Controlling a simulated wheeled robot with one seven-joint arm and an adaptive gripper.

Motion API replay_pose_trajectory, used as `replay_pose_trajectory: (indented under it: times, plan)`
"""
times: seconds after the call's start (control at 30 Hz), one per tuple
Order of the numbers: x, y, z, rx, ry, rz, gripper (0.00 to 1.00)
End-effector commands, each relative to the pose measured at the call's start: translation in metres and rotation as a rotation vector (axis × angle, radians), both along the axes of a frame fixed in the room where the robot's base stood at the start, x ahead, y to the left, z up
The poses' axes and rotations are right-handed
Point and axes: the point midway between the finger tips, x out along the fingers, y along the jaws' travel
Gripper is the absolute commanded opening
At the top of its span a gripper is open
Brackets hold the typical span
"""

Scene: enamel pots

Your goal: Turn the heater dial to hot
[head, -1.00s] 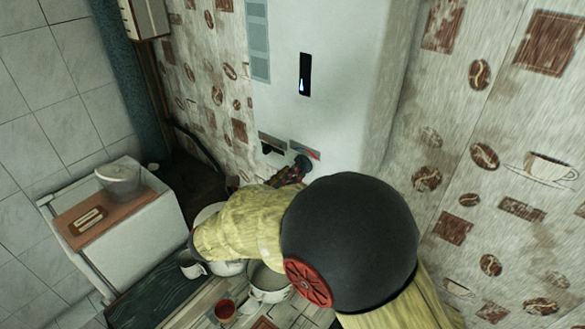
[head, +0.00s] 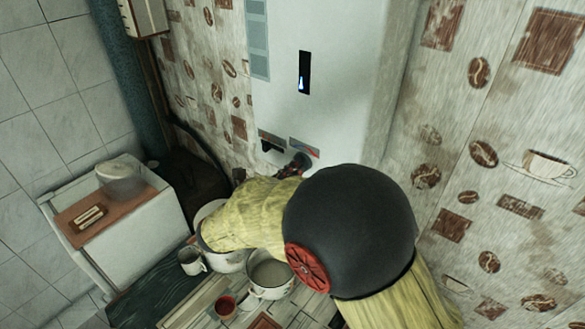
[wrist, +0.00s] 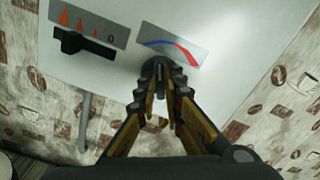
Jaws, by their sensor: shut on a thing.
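The white heater (head: 330,95) hangs on the wall, with a small window showing a blue flame. The heater dial (wrist: 161,66) is a dark round knob below a label with a blue-to-red arc (wrist: 175,45); the knob is partly hidden by my fingers. In the head view the dial (head: 301,160) shows at the heater's lower edge, at the end of my arm. My gripper (wrist: 162,84) is shut on the dial, with a fingertip on each side of it. Which way the dial points is hard to tell.
A second black knob (wrist: 72,43) with a flame-scale label sits left of the dial. Below are a white pot (head: 270,275), a mug (head: 192,261) and a red cup (head: 225,307). A plastic tub (head: 120,177) stands on the white cabinet at left.

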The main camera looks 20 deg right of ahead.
Motion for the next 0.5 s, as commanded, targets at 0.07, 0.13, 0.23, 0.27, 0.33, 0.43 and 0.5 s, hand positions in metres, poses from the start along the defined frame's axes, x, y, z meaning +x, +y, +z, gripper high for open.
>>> replay_pose_trajectory:
  times: [0.07,0.13,0.23,0.27,0.33,0.43,0.5]
  plan:
    - [0.0,0.0,-0.0001,0.0,0.0,0.0,0.0]
    - [0.0001,0.0001,-0.0002,0.0,0.0,0.0,0.0]
    - [0.0001,0.0002,-0.0002,0.0,0.0,0.001,0.0]
    - [0.0001,0.0002,-0.0002,0.0,0.0,0.001,0.0]
    - [0.0,0.0001,-0.0003,0.001,-0.001,0.001,0.0]
    - [0.0001,0.0002,-0.0006,0.006,-0.008,0.001,0.0]
    - [0.0001,0.0002,-0.0011,0.015,-0.02,0.001,0.0]
